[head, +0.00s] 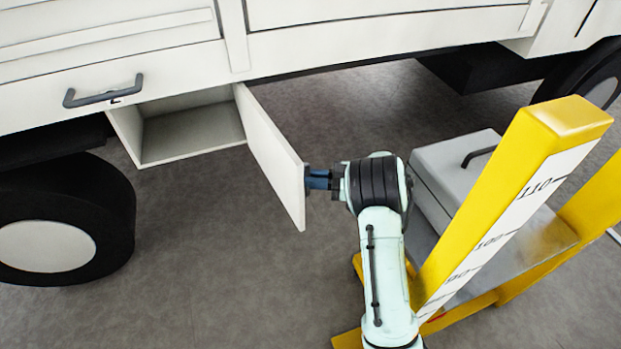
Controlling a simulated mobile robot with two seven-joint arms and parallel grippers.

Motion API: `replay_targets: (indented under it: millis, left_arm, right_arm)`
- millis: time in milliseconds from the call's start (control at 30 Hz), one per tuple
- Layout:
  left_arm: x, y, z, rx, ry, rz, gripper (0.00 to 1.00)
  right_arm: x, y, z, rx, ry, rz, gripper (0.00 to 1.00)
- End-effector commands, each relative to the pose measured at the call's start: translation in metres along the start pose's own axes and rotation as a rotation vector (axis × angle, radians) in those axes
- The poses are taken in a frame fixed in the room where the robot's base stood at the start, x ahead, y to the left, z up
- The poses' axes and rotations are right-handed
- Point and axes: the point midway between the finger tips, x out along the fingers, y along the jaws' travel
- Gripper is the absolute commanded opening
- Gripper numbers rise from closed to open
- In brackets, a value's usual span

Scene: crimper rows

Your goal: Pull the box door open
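The box door (272,155) is a white panel hinged at its left edge under the white vehicle body. It stands swung well out from the box (190,128), whose grey, empty-looking inside shows. My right gripper (310,180) is at the outer face of the door near its free edge. Its dark fingers are close together around a small dark part there, which looks like the door's handle and is mostly hidden by the fingers. My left gripper is not in view.
A yellow frame (500,190) with a height scale stands close to the right of my arm, with a grey case (440,170) behind it. A black wheel (60,220) is at the left. A dark handle (100,97) is on the body above. The grey floor (220,260) below the door is clear.

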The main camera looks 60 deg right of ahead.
Motion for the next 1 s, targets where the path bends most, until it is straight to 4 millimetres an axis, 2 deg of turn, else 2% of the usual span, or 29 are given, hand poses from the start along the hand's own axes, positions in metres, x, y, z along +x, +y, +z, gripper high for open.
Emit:
replay_targets:
  millis: [33,67,100,733,867,1000]
  left_arm:
    - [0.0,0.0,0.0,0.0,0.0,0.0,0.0]
    - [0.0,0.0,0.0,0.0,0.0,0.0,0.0]
    - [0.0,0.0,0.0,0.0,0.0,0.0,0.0]
    - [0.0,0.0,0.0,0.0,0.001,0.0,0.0]
    - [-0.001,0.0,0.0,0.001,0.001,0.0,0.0]
    - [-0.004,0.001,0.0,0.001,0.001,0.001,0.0]
  right_arm:
    - [0.004,0.003,-0.005,-0.012,0.012,0.003,0.2]
    - [0.004,0.003,-0.005,-0.012,0.012,0.003,0.3]
    - [0.004,0.002,-0.004,-0.012,0.011,0.002,0.34]
    - [0.003,0.001,-0.002,-0.007,0.006,0.008,0.34]
    - [0.009,-0.005,-0.003,-0.005,0.007,0.031,0.34]
    - [0.025,-0.019,-0.004,-0.004,0.011,0.086,0.34]
